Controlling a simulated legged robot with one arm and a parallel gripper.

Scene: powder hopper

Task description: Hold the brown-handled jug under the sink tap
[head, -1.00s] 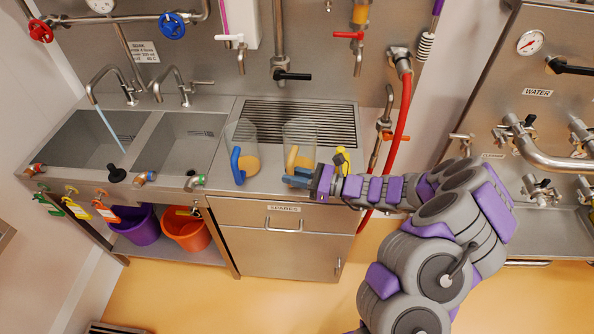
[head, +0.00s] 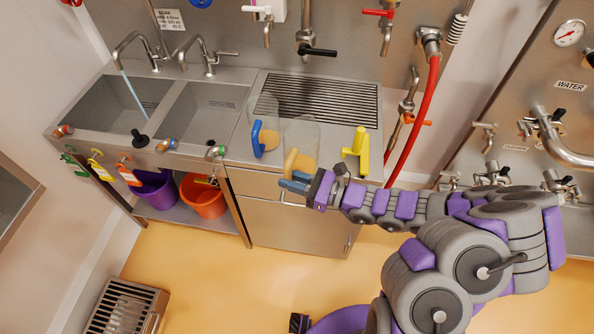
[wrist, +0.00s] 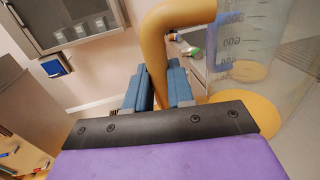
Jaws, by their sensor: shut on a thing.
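The brown-handled jug (head: 303,136) is clear, with a tan handle (head: 292,160) and base. It is at the front edge of the counter in the head view and seems raised a little; its base clearance is hard to judge. My gripper (head: 294,184) is shut on the handle, which also shows between the blue fingers in the wrist view (wrist: 153,85). The jug's marked wall (wrist: 240,45) is at the right there. The left sink tap (head: 130,45) runs a thin water stream (head: 132,92) into the left basin (head: 95,105). A second tap (head: 205,55) shows no stream.
A blue-handled jug (head: 258,140) stands left of the held jug. A yellow object (head: 358,150) stands on the counter to the right. A ribbed drainboard (head: 318,102) lies behind. Small valves (head: 165,146) line the front edge above purple (head: 155,190) and orange (head: 203,198) buckets.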

